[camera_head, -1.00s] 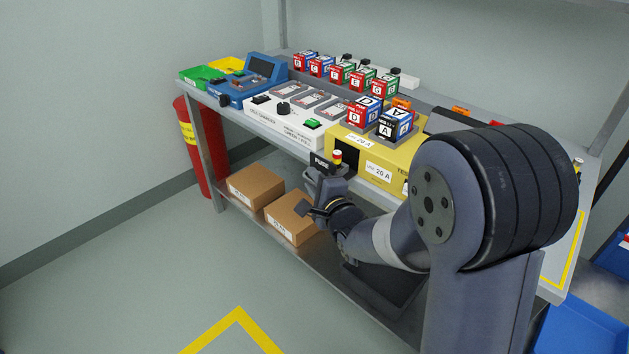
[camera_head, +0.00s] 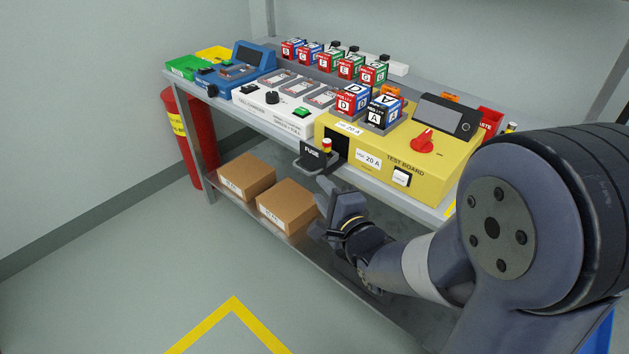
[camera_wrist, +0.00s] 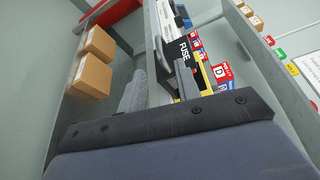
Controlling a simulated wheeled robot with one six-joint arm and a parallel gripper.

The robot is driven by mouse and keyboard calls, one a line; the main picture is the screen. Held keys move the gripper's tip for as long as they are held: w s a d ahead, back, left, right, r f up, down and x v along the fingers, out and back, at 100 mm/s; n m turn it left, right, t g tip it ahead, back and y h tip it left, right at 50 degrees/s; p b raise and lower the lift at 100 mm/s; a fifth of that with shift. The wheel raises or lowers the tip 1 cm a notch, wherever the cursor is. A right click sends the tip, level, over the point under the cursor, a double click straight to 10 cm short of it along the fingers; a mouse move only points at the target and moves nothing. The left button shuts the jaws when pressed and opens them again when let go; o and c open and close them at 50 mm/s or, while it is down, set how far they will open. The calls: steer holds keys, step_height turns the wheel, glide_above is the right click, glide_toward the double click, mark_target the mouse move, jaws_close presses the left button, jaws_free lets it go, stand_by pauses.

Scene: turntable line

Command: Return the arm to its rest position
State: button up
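My gripper (camera_head: 322,207) hangs in front of the table edge in the head view, below and in front of the black fuse drawer (camera_head: 312,158). Its two fingers look apart, with nothing visible between them; in the wrist view the gap between the fingers (camera_wrist: 160,92) also looks empty. My arm stretches from the lower right, bent at a large round joint. The fuse drawer sticks out from the yellow test board (camera_head: 440,178), and a small red and yellow piece (camera_head: 326,146) stands on it.
Two cardboard boxes (camera_head: 285,207) lie on the lower shelf near my gripper. Lettered cubes, a white panel (camera_head: 265,112) and a blue device (camera_head: 235,75) fill the tabletop. A red cylinder (camera_head: 196,130) stands at the left. The floor in front is clear.

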mark_target(304, 170)
steer(key=shift+s+d, duration=0.3)
steer(key=shift+s, duration=0.2)
steer(key=x, duration=1)
steer(key=shift+w+a, duration=0.25)
steer(key=shift+w, duration=0.05)
steer(key=shift+w+d, duration=0.1)
steer(key=shift+w, duration=0.1)
